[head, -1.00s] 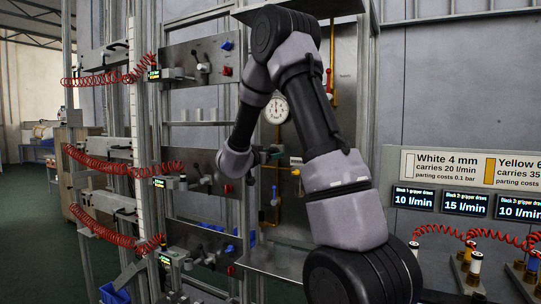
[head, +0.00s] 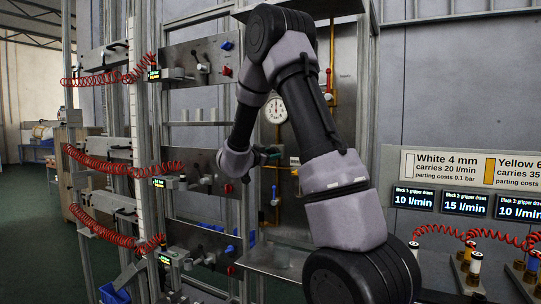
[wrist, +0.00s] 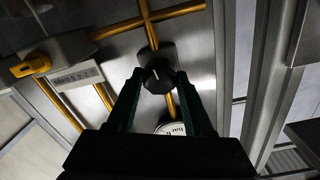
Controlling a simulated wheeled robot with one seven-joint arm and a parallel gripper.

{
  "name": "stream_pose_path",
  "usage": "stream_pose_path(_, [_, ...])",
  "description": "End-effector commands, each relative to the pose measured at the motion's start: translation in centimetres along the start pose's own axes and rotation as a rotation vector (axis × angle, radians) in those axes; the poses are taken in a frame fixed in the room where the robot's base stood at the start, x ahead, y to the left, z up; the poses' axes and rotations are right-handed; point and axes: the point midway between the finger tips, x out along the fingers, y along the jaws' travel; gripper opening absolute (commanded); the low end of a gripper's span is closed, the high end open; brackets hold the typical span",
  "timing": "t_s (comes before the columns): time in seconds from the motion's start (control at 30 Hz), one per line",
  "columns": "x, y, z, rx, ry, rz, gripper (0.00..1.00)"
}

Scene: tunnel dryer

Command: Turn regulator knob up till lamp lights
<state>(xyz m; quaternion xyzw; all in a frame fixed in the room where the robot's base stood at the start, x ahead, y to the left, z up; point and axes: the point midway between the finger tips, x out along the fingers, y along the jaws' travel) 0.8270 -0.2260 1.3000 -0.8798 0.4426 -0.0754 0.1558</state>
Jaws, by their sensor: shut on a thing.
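The regulator knob (wrist: 158,76) is a black knob with a pale pointer mark, in front of a grey metal panel with yellow pipes. My gripper (wrist: 158,82) is shut on it, one dark green finger on each side. In the head view my gripper (head: 272,154) reaches the panel behind my arm, and the knob is hidden there. A round white gauge (head: 275,109) shows above the gripper in the head view, and part of it shows in the wrist view (wrist: 171,128). I cannot make out a lit lamp in either view.
Yellow pipes (wrist: 150,22) run close around the knob. A yellow fitting (wrist: 30,65) and a small pale label block (wrist: 76,76) are at the left of the wrist view. Red coiled hoses (head: 110,165) hang at the left. Displays (head: 465,203) and a hose bench stand at the right.

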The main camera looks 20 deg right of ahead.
Motion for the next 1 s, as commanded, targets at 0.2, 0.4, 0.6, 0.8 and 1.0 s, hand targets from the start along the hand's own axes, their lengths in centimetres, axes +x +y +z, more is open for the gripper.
stream_pose_path(0.2, [0.0,0.1,0.1,0.000,-0.002,0.001,0.00])
stream_pose_path(0.4, [0.0,0.0,0.1,-0.001,-0.002,0.001,0.81])
stream_pose_path(0.6, [-0.1,0.0,0.1,-0.001,-0.001,0.000,0.81])
stream_pose_path(0.8, [-1.9,-0.1,0.1,-0.003,-0.003,-0.003,0.81])
stream_pose_path(1.0, [-6.1,-0.1,0.1,-0.002,-0.004,-0.004,0.81])
